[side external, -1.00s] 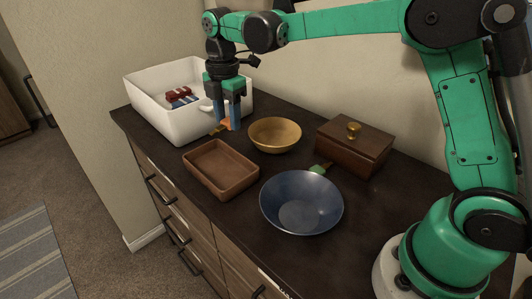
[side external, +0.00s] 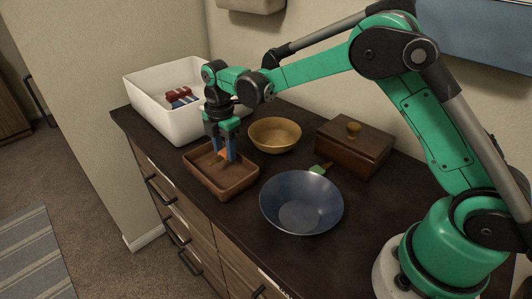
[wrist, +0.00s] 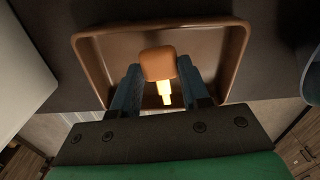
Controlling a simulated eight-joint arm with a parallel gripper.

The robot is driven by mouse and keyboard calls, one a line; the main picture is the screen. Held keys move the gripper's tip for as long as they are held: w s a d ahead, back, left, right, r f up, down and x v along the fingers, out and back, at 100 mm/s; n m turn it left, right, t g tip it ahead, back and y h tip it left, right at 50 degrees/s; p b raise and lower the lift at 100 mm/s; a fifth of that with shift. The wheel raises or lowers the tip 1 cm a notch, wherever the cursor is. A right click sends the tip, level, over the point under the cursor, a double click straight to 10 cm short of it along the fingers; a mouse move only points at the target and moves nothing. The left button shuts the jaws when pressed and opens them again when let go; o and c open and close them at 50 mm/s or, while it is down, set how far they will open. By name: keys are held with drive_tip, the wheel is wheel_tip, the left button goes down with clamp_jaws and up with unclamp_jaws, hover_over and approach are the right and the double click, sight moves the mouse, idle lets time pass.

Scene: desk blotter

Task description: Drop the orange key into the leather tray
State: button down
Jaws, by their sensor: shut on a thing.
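The leather tray (side external: 243,185) is a brown, shallow rectangular tray near the front edge of the dark counter. It also fills much of the wrist view (wrist: 236,50). My gripper (side external: 223,158) points down over the tray, with its blue fingers inside the tray's outline. In the wrist view my gripper (wrist: 157,82) is shut on the orange key (wrist: 158,63), whose orange head sits between the fingertips and whose yellowish shaft points toward the wrist. The key (side external: 222,154) shows as a small orange patch in the side view. Its exact height above the tray floor is hard to tell.
A white bin (side external: 160,112) holding red and blue items stands behind left. A yellowish wooden bowl (side external: 275,135), a lidded wooden box (side external: 353,148) and a blue bowl (side external: 301,203) stand to the right. A green object (side external: 320,168) lies between box and blue bowl.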

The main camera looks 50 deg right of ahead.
drive_tip(key=shift+c, duration=1.7)
unclamp_jaws()
drive_tip(key=shift+r, duration=2.85)
